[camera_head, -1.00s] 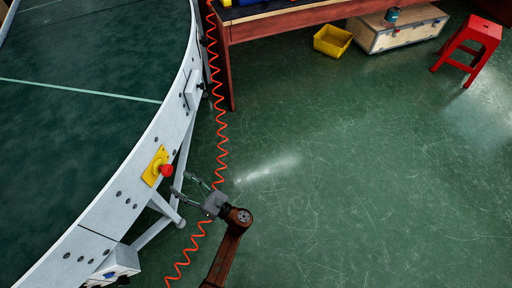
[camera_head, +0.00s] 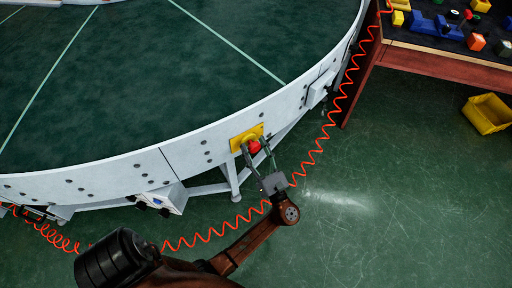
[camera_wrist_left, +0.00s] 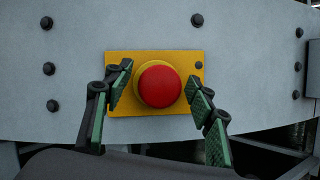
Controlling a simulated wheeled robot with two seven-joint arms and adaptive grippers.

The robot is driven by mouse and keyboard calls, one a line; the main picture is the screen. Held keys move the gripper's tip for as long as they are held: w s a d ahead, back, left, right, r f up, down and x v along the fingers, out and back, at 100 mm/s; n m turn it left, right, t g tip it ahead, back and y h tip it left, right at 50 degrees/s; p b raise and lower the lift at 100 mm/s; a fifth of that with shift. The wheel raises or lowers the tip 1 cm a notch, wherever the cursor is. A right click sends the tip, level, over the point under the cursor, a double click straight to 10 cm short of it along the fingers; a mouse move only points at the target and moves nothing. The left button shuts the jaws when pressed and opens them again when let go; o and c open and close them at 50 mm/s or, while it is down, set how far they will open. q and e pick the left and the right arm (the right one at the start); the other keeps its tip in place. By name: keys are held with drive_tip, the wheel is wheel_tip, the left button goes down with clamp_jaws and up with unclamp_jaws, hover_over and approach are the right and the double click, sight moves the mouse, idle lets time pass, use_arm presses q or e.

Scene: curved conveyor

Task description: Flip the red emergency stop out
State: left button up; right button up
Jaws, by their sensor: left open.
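The red emergency stop (camera_head: 254,147) is a round button on a yellow plate (camera_head: 238,142) on the outer side wall of the curved conveyor (camera_head: 190,150). In the left wrist view the red button (camera_wrist_left: 159,86) sits in a yellow ring on the yellow plate (camera_wrist_left: 122,104). My left gripper (camera_head: 257,147) is open in front of the button. In the left wrist view its two fingers (camera_wrist_left: 159,92) stand apart, one on each side of the button, with gaps visible between fingers and button. My right gripper is not in view.
An orange coiled cable (camera_head: 318,148) hangs beside the conveyor and passes behind my left arm. A wooden workbench (camera_head: 440,64) with coloured parts stands at the upper right. A yellow bin (camera_head: 488,113) is on the floor below it. The green floor (camera_head: 400,200) at the right is clear.

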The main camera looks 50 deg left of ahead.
use_arm(q)
clamp_jaws()
idle(0.6)
